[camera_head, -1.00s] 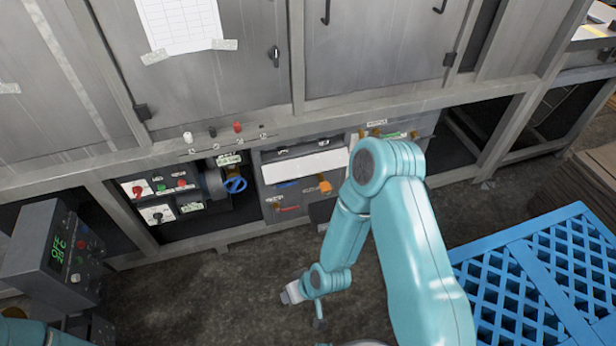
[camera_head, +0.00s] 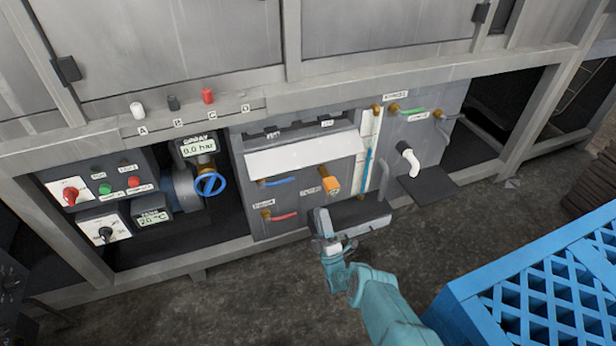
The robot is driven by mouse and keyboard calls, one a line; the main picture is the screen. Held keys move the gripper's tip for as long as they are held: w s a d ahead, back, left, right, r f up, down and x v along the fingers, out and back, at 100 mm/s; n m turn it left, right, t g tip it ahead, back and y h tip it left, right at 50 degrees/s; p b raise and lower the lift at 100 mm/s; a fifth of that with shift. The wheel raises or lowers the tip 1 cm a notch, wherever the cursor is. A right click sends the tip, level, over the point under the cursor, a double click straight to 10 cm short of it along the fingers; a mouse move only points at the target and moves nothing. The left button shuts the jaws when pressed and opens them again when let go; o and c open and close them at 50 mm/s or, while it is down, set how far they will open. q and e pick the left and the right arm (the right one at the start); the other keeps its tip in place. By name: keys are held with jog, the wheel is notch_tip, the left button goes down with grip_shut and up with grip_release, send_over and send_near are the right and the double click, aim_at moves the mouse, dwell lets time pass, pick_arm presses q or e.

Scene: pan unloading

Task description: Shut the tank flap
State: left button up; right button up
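A long white panel (camera_head: 303,156) slants outward on the front of the grey tank unit (camera_head: 278,205); it looks like the flap. A dark gap with small labels shows along its upper edge. My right gripper (camera_head: 322,228) is below the panel, at the left end of a dark ledge (camera_head: 362,224), apart from the panel. Its fingers are small and overlap the ledge, so I cannot tell whether they are open or whether they touch it. My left gripper is not in view.
An orange valve knob (camera_head: 331,185) and coloured handles sit just below the panel. A blue handwheel (camera_head: 210,184) and a switch panel (camera_head: 95,190) are at left. A white spout (camera_head: 409,160) is at right. A blue grated crate (camera_head: 540,285) fills the lower right.

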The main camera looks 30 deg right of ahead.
jog(key=b, duration=0.8)
send_near(305, 155)
jog(key=w+d+r, duration=0.2)
jog(key=w+d, duration=0.2)
jog(key=w, duration=0.3)
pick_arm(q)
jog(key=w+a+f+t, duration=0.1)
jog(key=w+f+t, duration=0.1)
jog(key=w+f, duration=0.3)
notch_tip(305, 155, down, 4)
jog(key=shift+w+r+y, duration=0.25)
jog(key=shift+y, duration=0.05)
pick_arm(e)
jog(key=shift+s+a+f, duration=0.1)
jog(key=shift+s+f, duration=0.05)
jog(key=shift+s, duration=0.05)
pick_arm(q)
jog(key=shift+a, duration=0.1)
pick_arm(e)
jog(key=shift+c, duration=0.3)
grip_shut()
